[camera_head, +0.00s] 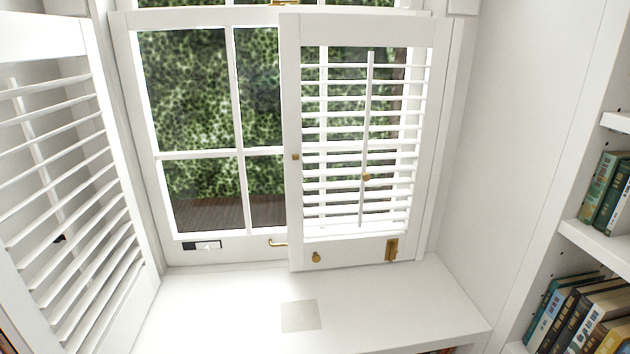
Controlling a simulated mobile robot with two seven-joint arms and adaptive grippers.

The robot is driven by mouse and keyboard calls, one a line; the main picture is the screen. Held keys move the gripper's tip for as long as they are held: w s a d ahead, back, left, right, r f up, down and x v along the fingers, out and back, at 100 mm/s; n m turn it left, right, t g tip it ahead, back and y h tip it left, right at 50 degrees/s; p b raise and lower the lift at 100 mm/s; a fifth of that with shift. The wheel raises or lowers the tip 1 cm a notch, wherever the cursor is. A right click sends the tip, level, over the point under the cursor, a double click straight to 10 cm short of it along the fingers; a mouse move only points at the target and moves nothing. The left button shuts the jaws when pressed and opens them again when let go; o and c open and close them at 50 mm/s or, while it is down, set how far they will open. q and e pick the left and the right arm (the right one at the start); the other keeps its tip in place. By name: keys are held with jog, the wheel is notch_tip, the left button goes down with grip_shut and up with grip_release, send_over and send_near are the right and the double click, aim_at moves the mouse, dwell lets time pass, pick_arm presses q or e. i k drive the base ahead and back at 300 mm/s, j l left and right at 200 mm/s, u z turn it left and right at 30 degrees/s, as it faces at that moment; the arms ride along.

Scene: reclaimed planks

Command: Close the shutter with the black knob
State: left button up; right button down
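A white louvred shutter (113,215) stands swung open at the left of the window, its slats seen at an angle. A small black knob (59,239) shows at this left shutter, partly hidden among the slats. A second white louvred shutter (292,200) stands across the right half of the window. It has a brass-coloured knob (366,177) on its tilt rod. Neither of my grippers is in view, and nothing is seen touching either shutter.
The window (238,120) is uncovered on its left half. The white sill (390,310) is clear except for a flat grey square (300,315). A brass latch (391,249) sits low on the right shutter. Shelves with books (575,315) stand at the right.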

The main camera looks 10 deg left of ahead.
aim_at(25, 37)
jog(key=k+j, duration=0.1)
jog(key=j, duration=1.75)
jog(key=k+j, duration=0.15)
jog(key=j, duration=0.8)
jog(key=k+z, duration=0.15)
jog(key=k, duration=0.15)
